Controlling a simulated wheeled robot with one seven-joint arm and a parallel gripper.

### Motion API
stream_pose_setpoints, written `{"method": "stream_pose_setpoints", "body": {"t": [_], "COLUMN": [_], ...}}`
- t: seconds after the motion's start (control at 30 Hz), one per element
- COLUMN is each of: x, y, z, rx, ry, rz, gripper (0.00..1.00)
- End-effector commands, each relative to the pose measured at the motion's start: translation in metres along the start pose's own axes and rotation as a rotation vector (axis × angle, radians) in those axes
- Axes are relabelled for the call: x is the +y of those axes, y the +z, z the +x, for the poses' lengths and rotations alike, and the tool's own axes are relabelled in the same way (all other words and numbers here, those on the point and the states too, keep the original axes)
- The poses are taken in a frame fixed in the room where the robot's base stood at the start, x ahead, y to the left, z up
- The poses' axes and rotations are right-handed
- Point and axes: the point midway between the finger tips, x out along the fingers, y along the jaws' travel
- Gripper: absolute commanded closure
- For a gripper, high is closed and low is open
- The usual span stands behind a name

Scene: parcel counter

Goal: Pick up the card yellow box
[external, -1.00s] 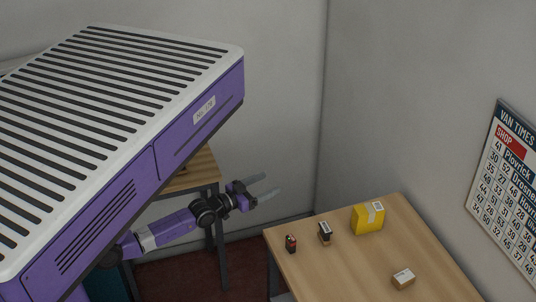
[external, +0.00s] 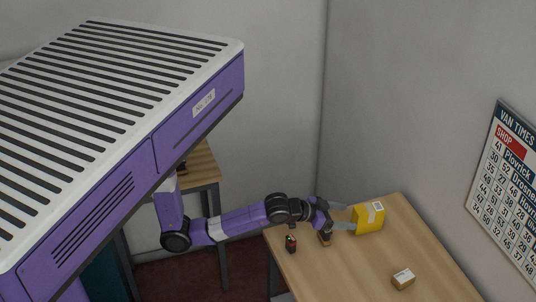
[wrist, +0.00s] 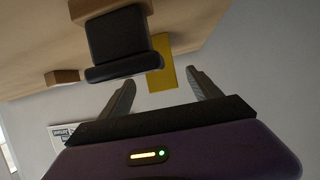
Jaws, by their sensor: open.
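The yellow box (external: 368,218) with a pale label stands near the back edge of the wooden table in the external view. In the wrist view a yellow face (wrist: 161,79) shows beyond the gap between my fingers, partly hidden by a dark object. My gripper (external: 341,217) is open, its fingertips pointing at the box's left side. In the external view they reach or overlap its edge; I cannot tell if they touch. In the wrist view the open fingers (wrist: 162,87) have nothing visibly clamped between them.
A dark-topped stamp-like object (wrist: 117,38) is close to my fingers; in the external view my gripper mostly covers it (external: 325,240). A small dark item (external: 291,243) stands on the table's left, and a small cardboard box (external: 403,278) at front right. The table (external: 345,275) is otherwise clear.

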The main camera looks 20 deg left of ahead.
Motion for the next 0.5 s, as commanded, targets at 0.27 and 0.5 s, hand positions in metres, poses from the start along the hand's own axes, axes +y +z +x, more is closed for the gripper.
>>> {"method": "stream_pose_setpoints", "body": {"t": [0.27,0.5], "x": [0.000,0.000], "y": [-0.002,-0.003], "z": [0.027,0.058], "rx": [0.002,0.001], "ry": [0.000,0.000], "rz": [-0.003,-0.003], "gripper": [0.27,0.27]}}
